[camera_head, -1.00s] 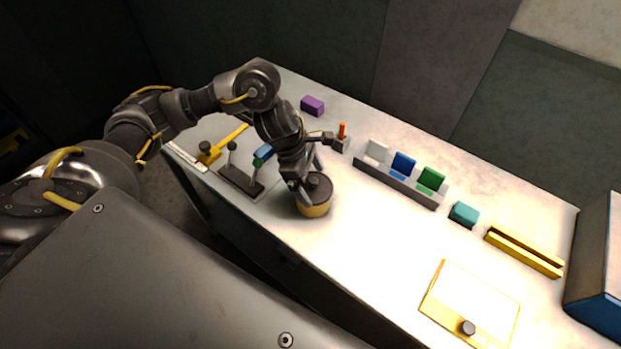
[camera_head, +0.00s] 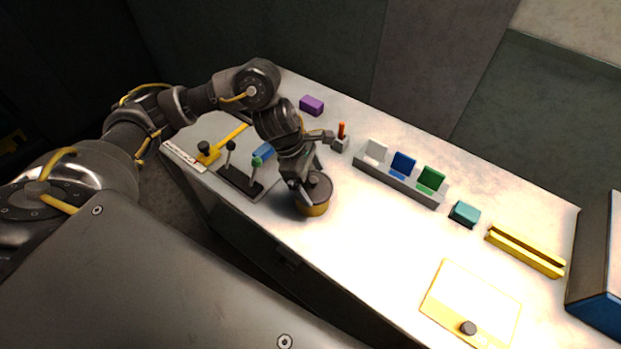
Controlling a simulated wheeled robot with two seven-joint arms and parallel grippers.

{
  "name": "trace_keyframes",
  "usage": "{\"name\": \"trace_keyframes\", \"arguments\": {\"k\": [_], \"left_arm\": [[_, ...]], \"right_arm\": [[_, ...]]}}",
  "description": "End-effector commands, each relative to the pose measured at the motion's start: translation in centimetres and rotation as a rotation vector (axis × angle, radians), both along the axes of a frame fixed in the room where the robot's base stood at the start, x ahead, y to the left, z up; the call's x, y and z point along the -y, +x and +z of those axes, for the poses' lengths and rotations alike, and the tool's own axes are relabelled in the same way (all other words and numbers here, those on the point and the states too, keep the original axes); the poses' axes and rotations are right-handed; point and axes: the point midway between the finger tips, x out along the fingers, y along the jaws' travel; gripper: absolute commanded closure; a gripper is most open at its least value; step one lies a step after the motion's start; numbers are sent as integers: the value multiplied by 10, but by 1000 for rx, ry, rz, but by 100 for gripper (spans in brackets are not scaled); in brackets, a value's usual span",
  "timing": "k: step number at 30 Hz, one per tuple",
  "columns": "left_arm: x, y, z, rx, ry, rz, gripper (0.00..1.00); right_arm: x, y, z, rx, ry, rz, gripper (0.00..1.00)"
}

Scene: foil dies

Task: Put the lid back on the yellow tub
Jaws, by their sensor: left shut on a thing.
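The yellow tub (camera_head: 314,208) stands upright on the table near its front edge. Its dark round lid (camera_head: 321,188) sits over the tub's top and looks level. My left gripper (camera_head: 307,187) comes down from the upper left and is shut on the lid. The gripper hides the lid's left part, so I cannot tell whether the lid is fully seated. My right gripper is not in view.
A dark stand with upright posts (camera_head: 240,183) is left of the tub, with a blue block (camera_head: 263,151) behind it. A grey rack (camera_head: 400,184) holds white, blue and green plates. A teal block (camera_head: 464,213), a yellow rail (camera_head: 524,252) and a yellow-edged board (camera_head: 470,302) lie right.

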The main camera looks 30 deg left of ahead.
Motion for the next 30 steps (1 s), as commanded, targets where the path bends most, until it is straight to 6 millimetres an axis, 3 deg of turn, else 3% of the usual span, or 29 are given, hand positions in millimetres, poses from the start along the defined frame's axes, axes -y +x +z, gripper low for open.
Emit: {"name": "trace_keyframes", "arguments": {"k": [30], "left_arm": [[0, 0, -3, 0, 0, 0, 27]], "right_arm": [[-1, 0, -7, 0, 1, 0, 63]]}}
